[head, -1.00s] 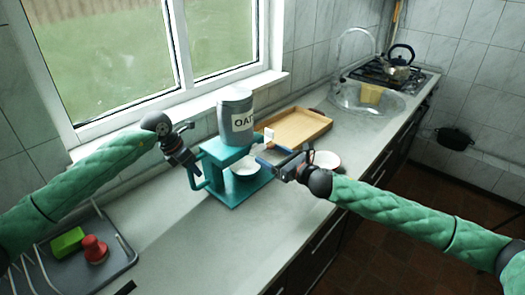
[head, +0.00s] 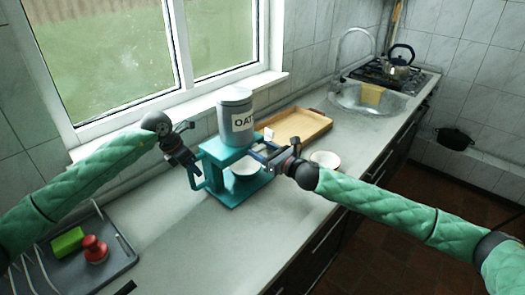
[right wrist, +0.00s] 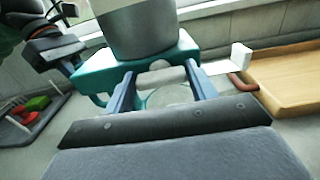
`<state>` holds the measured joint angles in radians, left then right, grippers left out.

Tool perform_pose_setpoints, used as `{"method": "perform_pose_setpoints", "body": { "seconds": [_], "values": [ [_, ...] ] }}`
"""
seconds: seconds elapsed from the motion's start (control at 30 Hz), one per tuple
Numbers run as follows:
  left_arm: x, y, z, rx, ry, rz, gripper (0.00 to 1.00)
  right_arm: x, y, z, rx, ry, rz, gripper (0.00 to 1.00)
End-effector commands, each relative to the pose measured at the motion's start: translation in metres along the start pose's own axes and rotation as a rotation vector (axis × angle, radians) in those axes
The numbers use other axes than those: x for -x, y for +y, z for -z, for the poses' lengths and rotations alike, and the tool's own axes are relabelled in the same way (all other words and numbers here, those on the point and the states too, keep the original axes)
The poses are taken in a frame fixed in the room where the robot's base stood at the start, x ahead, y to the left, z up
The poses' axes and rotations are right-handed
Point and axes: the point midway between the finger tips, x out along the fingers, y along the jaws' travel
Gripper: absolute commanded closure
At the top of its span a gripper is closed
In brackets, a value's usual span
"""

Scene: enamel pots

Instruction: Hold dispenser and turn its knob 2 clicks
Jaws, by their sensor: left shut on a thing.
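The dispenser is a grey canister (head: 236,116) with an OAT label on a teal stand (head: 222,151). A white bowl (head: 245,168) sits inside the stand. My left gripper (head: 192,166) is shut on the teal handle at the stand's left side. My right gripper (head: 262,150) is at the stand's right side. In the right wrist view its blue fingers (right wrist: 163,82) are spread, with a pale round knob (right wrist: 160,76) between them. Whether they touch the knob I cannot tell. A white tab (right wrist: 241,56) sticks out to the right of it.
A wooden tray (head: 300,124) lies behind the dispenser, and a white dish (head: 325,159) stands to its right. A grey rack (head: 118,262) with a green sponge (head: 68,243) and a red item (head: 95,249) is at the front left. The counter between rack and dispenser is clear.

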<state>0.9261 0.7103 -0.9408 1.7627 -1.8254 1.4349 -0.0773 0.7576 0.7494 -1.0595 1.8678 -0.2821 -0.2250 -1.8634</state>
Motion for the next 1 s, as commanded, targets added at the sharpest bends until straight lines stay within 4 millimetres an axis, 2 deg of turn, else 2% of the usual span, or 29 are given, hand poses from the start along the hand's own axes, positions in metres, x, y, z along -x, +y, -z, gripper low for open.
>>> {"method": "perform_pose_setpoints", "body": {
  "seconds": [0.27, 0.47, 1.0],
  "values": [
    [-0.0011, 0.0003, 0.0013, 0.002, 0.002, 0.001, 1.00, 0.0002, -0.0007, 0.0003, -0.035, 0.000, 0.001, 0.67],
    [-0.0012, 0.0004, 0.0014, 0.002, 0.003, 0.001, 1.00, 0.0002, -0.0014, 0.0005, -0.140, 0.000, 0.002, 0.67],
    [-0.0010, 0.0007, 0.0016, 0.003, 0.003, 0.001, 1.00, 0.0002, -0.0040, 0.0016, -0.633, 0.000, 0.005, 0.67]
  ]
}}
